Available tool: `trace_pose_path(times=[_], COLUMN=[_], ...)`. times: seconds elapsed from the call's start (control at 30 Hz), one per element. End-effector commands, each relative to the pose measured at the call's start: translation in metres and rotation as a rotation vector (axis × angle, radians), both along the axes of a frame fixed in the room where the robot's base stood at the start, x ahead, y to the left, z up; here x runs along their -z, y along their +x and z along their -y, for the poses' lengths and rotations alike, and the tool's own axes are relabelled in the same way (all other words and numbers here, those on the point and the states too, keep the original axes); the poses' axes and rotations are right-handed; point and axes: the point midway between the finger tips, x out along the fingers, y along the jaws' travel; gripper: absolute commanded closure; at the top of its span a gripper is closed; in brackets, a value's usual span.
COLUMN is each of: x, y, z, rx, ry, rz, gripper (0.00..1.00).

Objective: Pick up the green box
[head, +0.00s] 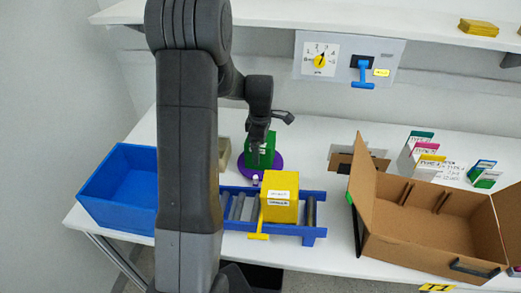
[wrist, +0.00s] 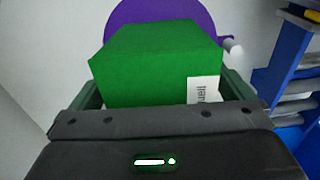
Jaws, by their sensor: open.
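The green box (head: 260,150) stands on a round purple disc (head: 274,166) on the white table. In the wrist view the green box (wrist: 155,60) fills the middle, with a white label low on its right side and the purple disc (wrist: 160,14) behind it. My gripper (head: 259,138) is at the green box from above and partly hides it in the head view. The jaws are open, with a dark finger showing on each side of the box in the wrist view. Whether either finger touches the box cannot be told.
A blue bin (head: 118,190) stands at the left. A blue roller conveyor (head: 313,232) with a yellow box (head: 279,197) is in front of the disc. An open cardboard box (head: 410,235) is at the right. A panel with a yellow dial (head: 320,61) hangs behind.

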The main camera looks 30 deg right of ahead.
Motion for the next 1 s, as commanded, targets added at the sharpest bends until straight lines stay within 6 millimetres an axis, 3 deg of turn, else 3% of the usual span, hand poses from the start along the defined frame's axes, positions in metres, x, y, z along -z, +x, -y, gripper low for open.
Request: trace_pose_path(times=[0.07, 0.3, 0.37, 0.57, 0.67, 1.0], x=[0.0, 0.0, -0.001, -0.003, -0.014, -0.079], y=[0.0, 0.0, 0.0, 0.001, 0.001, 0.001], z=[0.0, 0.0, 0.0, 0.0, 0.001, 0.001], rx=[0.0, 0.0, 0.0, 0.0, 0.0, 0.0], ry=[0.0, -0.001, -0.001, -0.002, -0.003, -0.003], rz=[0.0, 0.001, 0.001, 0.002, 0.005, 0.005], gripper=[0.04, 0.51, 0.57, 0.57, 0.57, 0.57])
